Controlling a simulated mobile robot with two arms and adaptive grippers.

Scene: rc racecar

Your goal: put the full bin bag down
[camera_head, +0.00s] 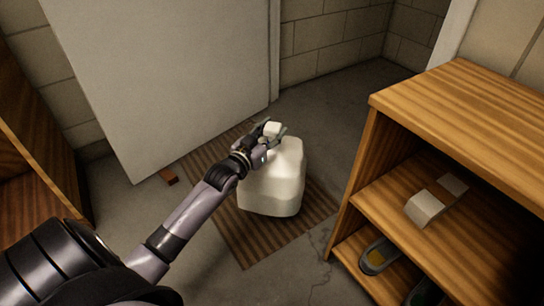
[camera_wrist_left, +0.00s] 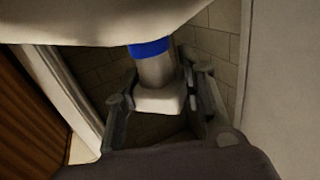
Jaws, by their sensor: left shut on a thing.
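The full bin bag (camera_head: 277,185) is a white, bulging bag, upright over a brown striped mat (camera_head: 243,246). I cannot tell whether its bottom touches the mat. My left gripper (camera_head: 271,133) is at the top of the bag and shut on its neck. In the left wrist view, the gripper (camera_wrist_left: 160,103) has its fingers on either side of the pale neck, which has a blue band (camera_wrist_left: 150,47). The swollen body of the bag (camera_wrist_left: 100,22) fills the top of that view. My right gripper is not in view.
A wooden shelf unit (camera_head: 465,105) stands close on the right, with a small box (camera_head: 425,207) and shoes (camera_head: 376,257) on its shelves. Bare floor (camera_head: 335,110) lies behind the bag.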

